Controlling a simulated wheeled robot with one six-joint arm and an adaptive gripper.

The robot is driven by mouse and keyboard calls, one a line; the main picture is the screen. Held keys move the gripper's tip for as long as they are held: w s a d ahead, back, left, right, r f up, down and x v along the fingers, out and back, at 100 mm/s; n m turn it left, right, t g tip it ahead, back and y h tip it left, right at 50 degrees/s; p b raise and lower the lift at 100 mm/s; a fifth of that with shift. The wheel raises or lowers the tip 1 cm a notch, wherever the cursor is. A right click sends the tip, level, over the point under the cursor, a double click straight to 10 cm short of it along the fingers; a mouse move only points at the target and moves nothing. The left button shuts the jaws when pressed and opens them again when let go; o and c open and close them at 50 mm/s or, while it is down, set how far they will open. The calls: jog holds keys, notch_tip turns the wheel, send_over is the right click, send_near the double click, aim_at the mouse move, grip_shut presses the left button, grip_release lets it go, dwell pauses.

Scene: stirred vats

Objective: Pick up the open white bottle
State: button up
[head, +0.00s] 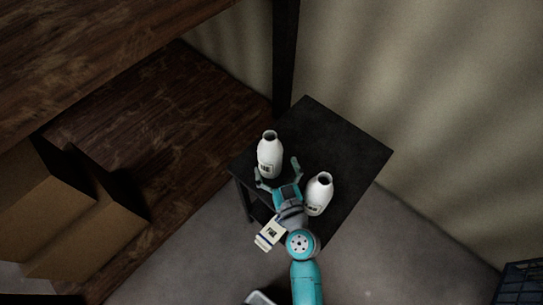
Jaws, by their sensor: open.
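A white bottle (270,156) with a dark label stands upright on a small black table (345,150), near its left edge. Its neck shows a dark mouth at the top. A second white bottle (319,194) stands upright to the right, near the table's front edge, and also shows a dark top. My gripper (278,171) is open, with its fingers spread on either side of the left bottle's lower part. I cannot tell whether the fingers touch that bottle. The right bottle is just right of my gripper, partly hidden low down by my arm.
A dark post (285,60) rises behind the table. A wooden shelf (130,125) and brown boxes (85,220) fill the left side. A dark crate (522,282) is at the lower right. The table's right part is clear.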

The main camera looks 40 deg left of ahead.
aim_at(270, 151)
jog(key=x, duration=0.3)
jog(key=shift+a+r, duration=0.25)
jog(key=shift+a, duration=0.05)
jog(key=shift+w+a, duration=0.45)
jog(key=shift+a, duration=0.15)
jog(key=shift+f, duration=0.1)
jog(key=c, duration=1.4)
jog(key=shift+o, duration=0.2)
notch_tip(270, 151, up, 28)
